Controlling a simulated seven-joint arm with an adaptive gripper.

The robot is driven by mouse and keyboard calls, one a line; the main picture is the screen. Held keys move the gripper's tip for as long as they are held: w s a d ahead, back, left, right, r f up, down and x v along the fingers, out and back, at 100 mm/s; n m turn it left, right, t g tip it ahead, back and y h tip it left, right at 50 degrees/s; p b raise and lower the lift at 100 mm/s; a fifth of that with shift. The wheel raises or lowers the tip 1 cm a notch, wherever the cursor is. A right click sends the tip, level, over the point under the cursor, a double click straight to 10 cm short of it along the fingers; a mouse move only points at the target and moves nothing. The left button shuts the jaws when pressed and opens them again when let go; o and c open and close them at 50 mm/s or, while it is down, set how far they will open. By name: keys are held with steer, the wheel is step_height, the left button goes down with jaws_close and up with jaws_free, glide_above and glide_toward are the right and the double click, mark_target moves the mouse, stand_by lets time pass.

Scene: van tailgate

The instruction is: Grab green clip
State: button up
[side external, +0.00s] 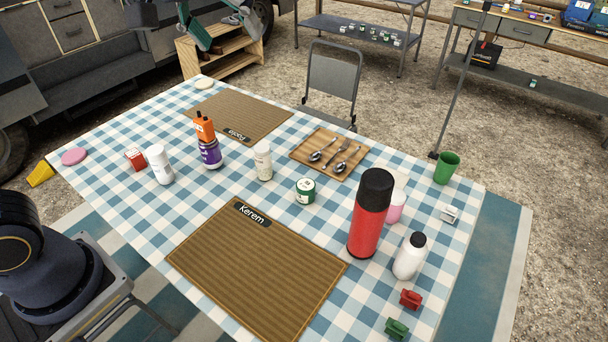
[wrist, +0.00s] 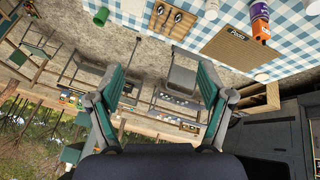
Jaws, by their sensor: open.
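The green clip (side external: 396,328) lies on the checked tablecloth at the near right corner of the table, low in the side view. A red clip (side external: 410,299) lies just beyond it. My gripper (side external: 228,42) is at the top of the side view, raised past the far side of the table and far from the clip. In the wrist view my gripper (wrist: 160,85) shows two teal fingers spread wide with nothing between them. The green clip does not show in the wrist view.
A red flask (side external: 366,220) and a white bottle (side external: 410,256) stand close to the clips. A green cup (side external: 447,168) stands at the right edge. A cutlery tray (side external: 300,152) lies mid-table. The brown placemat (side external: 250,275) is bare.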

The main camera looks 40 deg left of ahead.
steer(key=w+d+f+g, duration=0.1)
steer(key=w+d+f, duration=0.2)
steer(key=w+d, duration=0.55)
steer(key=d+f+m+g, duration=0.2)
steer(key=d+f, duration=1)
steer(key=d, duration=0.5)
steer(key=m+g+y, duration=0.1)
steer(key=m+g, duration=0.1)
steer(key=g, duration=0.1)
glide_above(399, 324)
steer(key=f, duration=2.9)
steer(key=shift+s+a, duration=0.15)
steer(key=shift+a, duration=0.05)
steer(key=f, duration=0.6)
steer(key=shift+w+d, duration=0.2)
steer(key=shift+r, duration=0.1)
steer(key=c, duration=0.9)
